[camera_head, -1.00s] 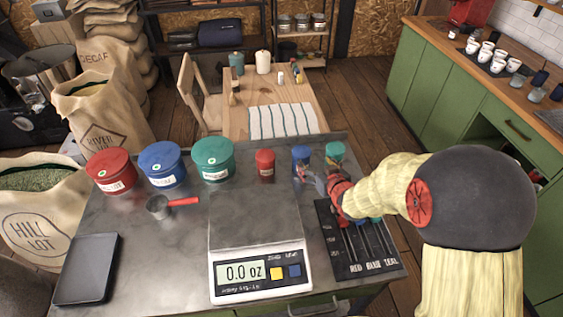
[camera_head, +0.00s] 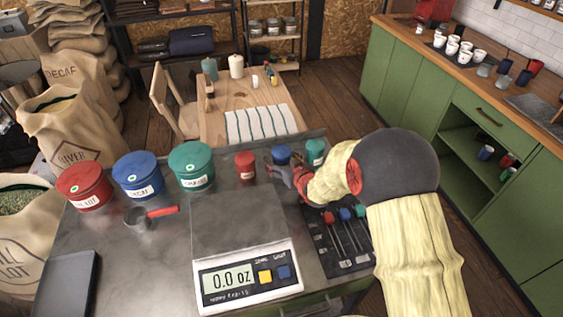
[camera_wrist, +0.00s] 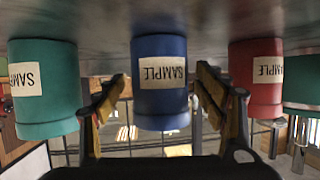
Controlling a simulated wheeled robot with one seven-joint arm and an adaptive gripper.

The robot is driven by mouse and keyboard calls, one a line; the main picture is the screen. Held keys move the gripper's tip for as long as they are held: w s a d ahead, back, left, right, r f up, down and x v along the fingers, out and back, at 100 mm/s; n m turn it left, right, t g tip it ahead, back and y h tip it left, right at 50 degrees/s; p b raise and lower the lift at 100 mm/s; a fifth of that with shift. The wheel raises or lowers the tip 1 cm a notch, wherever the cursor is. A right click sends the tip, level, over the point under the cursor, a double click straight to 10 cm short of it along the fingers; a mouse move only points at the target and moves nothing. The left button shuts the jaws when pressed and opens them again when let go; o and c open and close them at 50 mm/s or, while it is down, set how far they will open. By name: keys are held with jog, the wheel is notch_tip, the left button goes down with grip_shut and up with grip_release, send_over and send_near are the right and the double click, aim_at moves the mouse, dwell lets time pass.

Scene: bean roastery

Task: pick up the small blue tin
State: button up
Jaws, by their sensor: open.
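The small blue tin (camera_head: 282,154) stands on the dark bench between the small red tin (camera_head: 245,165) and the small teal tin (camera_head: 315,152). My gripper (camera_head: 283,175) is in front of it and hides its lower part. In the wrist view, which is upside down, the blue tin (camera_wrist: 160,83) with its SAMPLE label sits between the two fingers of my open gripper (camera_wrist: 160,100). The teal tin (camera_wrist: 45,90) and the red tin (camera_wrist: 257,80) stand just outside the fingers. I cannot tell whether a finger touches the blue tin.
Large red (camera_head: 84,187), blue (camera_head: 138,176) and teal (camera_head: 191,166) tins stand to the left. A scale (camera_head: 245,272) reading 0.0 oz is at the front. A metal scoop (camera_head: 139,217) lies left.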

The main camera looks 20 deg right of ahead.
jog(key=shift+c, duration=0.3)
jog(key=c, duration=1.2)
jog(key=shift+c, duration=0.6)
jog(key=shift+r, duration=0.1)
